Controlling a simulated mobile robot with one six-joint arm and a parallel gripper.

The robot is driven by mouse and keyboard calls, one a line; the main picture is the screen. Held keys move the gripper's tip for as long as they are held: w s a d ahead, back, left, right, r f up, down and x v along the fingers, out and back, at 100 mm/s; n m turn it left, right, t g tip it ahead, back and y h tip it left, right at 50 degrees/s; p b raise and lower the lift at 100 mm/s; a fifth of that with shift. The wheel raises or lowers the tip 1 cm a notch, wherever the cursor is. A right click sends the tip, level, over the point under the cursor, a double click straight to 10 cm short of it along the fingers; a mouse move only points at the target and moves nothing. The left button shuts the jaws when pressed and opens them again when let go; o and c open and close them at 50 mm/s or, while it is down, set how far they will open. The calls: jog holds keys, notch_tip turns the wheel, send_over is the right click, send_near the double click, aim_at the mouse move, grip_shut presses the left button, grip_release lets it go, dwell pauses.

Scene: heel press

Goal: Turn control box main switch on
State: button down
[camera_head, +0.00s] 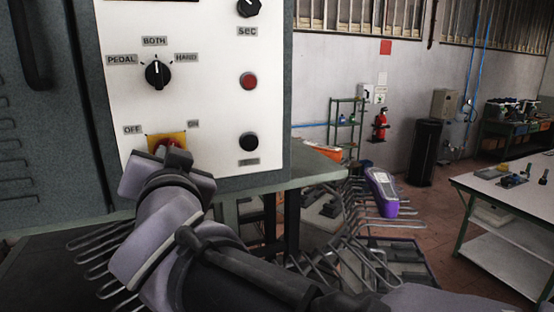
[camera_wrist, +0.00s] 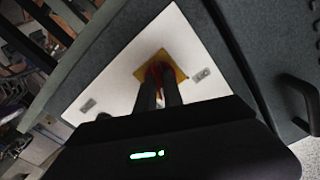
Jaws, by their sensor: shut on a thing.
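The control box has a white panel (camera_head: 205,100) in a grey housing. Its main switch is a red knob on a yellow plate (camera_head: 179,137), between the OFF label (camera_head: 132,130) and the ON label (camera_head: 193,124). In the head view my arm hides most of the knob and my fingertips. In the wrist view the yellow plate (camera_wrist: 182,60) shows behind my gripper (camera_wrist: 158,72). Its two dark fingers are close together, shut on the red main switch (camera_wrist: 153,71). The fingers hide most of the knob, so I cannot tell its exact angle.
Above the switch is a black selector (camera_head: 158,75) marked PEDAL, BOTH and HAND. A red button (camera_head: 249,81) and a black button (camera_head: 249,142) are on the right of the panel. Wire racks (camera_head: 350,225) stand below right. A white worktable (camera_head: 510,190) is farther right.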

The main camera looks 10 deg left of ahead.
jog(key=shift+m+b, duration=0.55)
jog(key=shift+m, duration=1.15)
jog(key=c, duration=1.5)
grip_release()
jog(key=shift+o, duration=0.2)
jog(key=p+v, duration=0.1)
jog(key=v, duration=1.6)
jog(key=shift+s, duration=0.2)
